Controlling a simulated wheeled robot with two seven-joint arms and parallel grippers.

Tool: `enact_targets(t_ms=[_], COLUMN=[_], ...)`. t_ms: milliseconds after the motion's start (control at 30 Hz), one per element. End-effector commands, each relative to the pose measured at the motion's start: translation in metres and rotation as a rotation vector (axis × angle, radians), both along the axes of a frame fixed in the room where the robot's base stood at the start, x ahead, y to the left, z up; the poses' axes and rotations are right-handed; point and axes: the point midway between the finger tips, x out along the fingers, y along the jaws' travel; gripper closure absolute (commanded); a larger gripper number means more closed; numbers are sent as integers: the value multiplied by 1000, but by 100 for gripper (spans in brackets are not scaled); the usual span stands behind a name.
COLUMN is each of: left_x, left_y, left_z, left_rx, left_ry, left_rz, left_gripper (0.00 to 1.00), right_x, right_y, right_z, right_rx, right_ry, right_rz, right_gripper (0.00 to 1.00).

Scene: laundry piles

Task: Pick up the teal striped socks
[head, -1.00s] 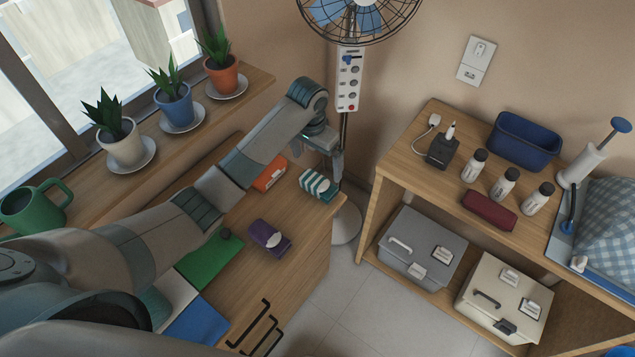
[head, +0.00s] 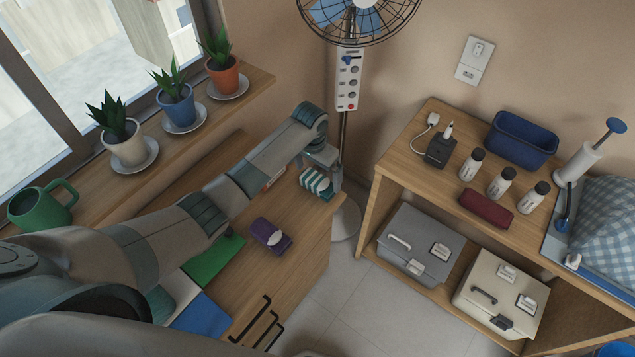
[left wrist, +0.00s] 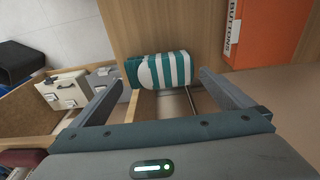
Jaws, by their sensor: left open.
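The teal striped socks (head: 316,184) are a folded bundle with white stripes, lying near the far right corner of the wooden dresser top. They also show in the left wrist view (left wrist: 160,71), just beyond and between the fingers. My left gripper (head: 331,181) is at the socks in the head view. In the left wrist view my left gripper (left wrist: 160,88) is open, one finger on each side of the socks, with nothing held. My right gripper is not in view.
An orange box (left wrist: 267,32) marked "BUTTONS" lies beside the socks. A purple folded bundle (head: 270,235) and a green cloth (head: 212,259) lie nearer on the dresser. A fan pole (head: 343,132) stands behind the dresser's corner. Potted plants (head: 176,104) line the sill.

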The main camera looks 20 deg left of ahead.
Motion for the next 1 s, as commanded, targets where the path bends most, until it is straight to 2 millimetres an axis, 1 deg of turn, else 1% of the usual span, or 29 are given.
enact_targets(t_ms=[33, 167, 233, 400, 933, 967, 1000], left_x=[-1, -1, 1, 2, 3, 3, 3], left_y=[0, 2, 1, 1, 1, 1, 1], left_z=[-3, -17, -26, -38, -40, -40, -40], left_rx=[1, 1, 2, 1, 1, 1, 1], left_ry=[3, 4, 2, 1, 0, 0, 0], left_rz=[1, 0, 0, 0, -1, -1, -1], left_gripper=[0, 0, 0, 0, 0, 7, 17], right_x=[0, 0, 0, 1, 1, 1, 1], right_y=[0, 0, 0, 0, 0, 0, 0], right_z=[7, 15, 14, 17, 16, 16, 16], right_rx=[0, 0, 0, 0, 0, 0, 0], right_ry=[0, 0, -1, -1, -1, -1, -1], right_rz=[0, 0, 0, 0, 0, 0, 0], right_gripper=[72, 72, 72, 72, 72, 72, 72])
